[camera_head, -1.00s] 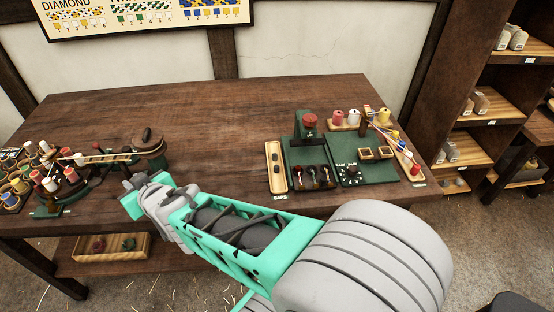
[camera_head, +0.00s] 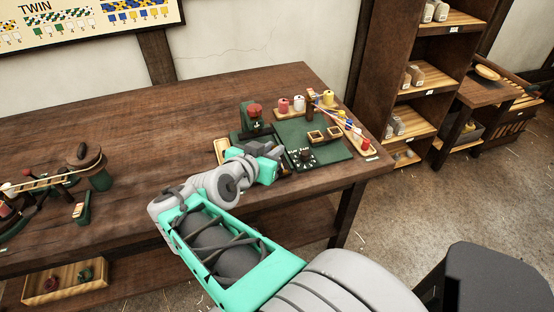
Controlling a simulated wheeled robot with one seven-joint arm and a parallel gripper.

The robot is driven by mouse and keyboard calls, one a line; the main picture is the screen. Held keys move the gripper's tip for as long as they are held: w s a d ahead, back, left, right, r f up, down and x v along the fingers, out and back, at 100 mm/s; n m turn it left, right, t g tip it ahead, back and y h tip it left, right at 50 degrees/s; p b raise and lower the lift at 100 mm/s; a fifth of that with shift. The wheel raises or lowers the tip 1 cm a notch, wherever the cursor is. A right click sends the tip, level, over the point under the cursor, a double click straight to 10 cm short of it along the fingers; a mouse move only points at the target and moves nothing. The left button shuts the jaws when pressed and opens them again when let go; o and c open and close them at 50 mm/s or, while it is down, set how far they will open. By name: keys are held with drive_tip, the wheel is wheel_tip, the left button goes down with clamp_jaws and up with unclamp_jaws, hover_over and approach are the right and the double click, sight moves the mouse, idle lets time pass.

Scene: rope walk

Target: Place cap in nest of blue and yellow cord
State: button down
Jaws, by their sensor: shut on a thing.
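My gripper (camera_head: 279,156) is low over the front left of the green work board (camera_head: 334,152), at the place of the caps tray. It is shut on what seems to be a cap, but its jaws hide the held thing. The caps tray (camera_head: 222,150) is mostly covered by my gripper; only its far left end shows. Two small square wooden nests (camera_head: 316,137) (camera_head: 333,132) sit side by side on the board, right of and beyond my gripper. Any cord colours in them are too small to tell.
A green stand with a red top (camera_head: 254,112) rises just behind my gripper. Spools (camera_head: 299,104) stand at the back, and a slanted rack of coloured bobbins (camera_head: 355,132) is on the right. A small dark dial plate (camera_head: 303,157) lies before the nests.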

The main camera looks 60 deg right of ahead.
drive_tip(key=w+d+f, duration=0.1)
drive_tip(key=d+f, duration=0.2)
drive_tip(key=d, duration=0.1)
drive_tip(key=w+d+f, duration=0.2)
drive_tip(key=d+f, duration=0.1)
drive_tip(key=d, duration=0.1)
drive_tip(key=w+d+f, duration=0.2)
drive_tip(key=d+f, duration=0.1)
drive_tip(key=d, duration=0.1)
drive_tip(key=shift+d+f, duration=0.2)
drive_tip(key=shift+f, duration=0.05)
drive_tip(key=f, duration=0.2)
drive_tip(key=shift+w+d+f, duration=0.1)
drive_tip(key=shift+d+f, duration=0.1)
drive_tip(key=shift+f, duration=0.15)
drive_tip(key=shift+w+f, duration=0.1)
drive_tip(key=shift+f, duration=0.25)
drive_tip(key=shift+f+b, duration=0.4)
drive_tip(key=shift+f+b, duration=0.25)
drive_tip(key=shift+b, duration=0.1)
drive_tip(key=c, duration=1.4)
unclamp_jaws()
drive_tip(key=shift+r, duration=0.1)
